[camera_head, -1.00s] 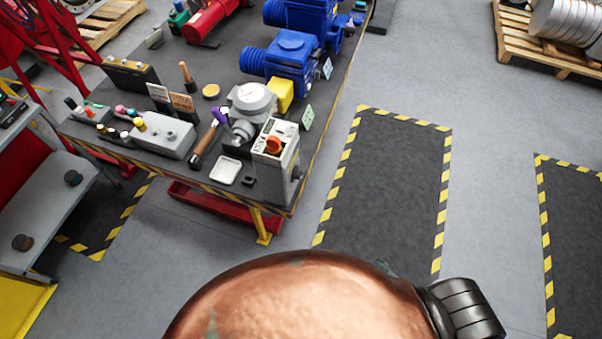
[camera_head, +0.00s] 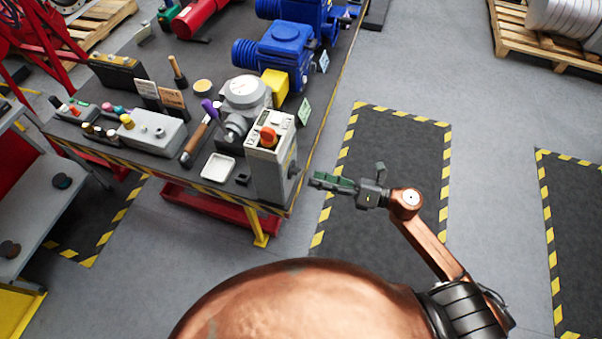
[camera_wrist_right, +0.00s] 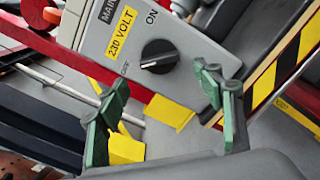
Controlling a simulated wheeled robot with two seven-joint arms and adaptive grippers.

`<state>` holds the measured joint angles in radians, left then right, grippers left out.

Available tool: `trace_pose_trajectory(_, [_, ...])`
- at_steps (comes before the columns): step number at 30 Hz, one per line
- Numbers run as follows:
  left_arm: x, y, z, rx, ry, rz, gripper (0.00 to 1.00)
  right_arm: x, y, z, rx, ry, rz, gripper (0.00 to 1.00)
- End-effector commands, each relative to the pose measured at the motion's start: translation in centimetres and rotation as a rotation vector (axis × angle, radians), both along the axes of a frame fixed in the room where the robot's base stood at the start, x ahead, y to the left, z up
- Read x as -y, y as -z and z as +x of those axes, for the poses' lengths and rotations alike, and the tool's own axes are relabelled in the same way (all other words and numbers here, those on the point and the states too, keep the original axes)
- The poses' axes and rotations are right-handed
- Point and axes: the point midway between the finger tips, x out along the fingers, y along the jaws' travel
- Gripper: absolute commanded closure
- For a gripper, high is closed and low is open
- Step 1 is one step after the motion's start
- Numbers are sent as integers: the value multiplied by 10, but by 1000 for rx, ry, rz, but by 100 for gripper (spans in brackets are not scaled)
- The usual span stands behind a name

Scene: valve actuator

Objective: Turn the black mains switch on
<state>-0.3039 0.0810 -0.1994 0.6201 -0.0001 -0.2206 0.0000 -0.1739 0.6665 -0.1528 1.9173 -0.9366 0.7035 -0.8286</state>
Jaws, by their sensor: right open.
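The black mains switch (camera_wrist_right: 160,56) is a round knob on the side of a grey box (camera_head: 272,165), with a yellow "230 VOLT" label and ON and OFF marks around it. In the head view the knob (camera_head: 293,168) shows small on the box's right side. My right gripper (camera_wrist_right: 165,100) has green fingers spread apart, with nothing between them. In the wrist view the knob lies beyond the fingertips, apart from them. In the head view my right gripper (camera_head: 335,183) is to the right of the box, off the bench edge. My left gripper is not in view.
The box stands at the front right corner of the dark bench (camera_head: 110,88), with an orange knob (camera_head: 267,136) on top.

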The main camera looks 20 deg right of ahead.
Motion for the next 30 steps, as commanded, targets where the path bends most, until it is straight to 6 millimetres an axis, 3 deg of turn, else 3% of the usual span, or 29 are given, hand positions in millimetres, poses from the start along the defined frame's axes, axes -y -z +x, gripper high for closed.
trace_pose_trajectory(3, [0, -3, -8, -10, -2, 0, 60, -17, -2, 12, 0, -1, 4, 39])
trace_pose_trajectory(9, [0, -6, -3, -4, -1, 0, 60, -39, -2, 27, -1, 1, 4, 39])
trace_pose_trajectory(16, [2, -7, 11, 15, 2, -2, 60, -48, 0, 34, -4, 4, 5, 39])
trace_pose_trajectory(22, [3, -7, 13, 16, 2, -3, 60, -48, 0, 33, -4, 4, 5, 39])
trace_pose_trajectory(30, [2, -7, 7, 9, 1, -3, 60, -47, 0, 33, -4, 4, 5, 58])
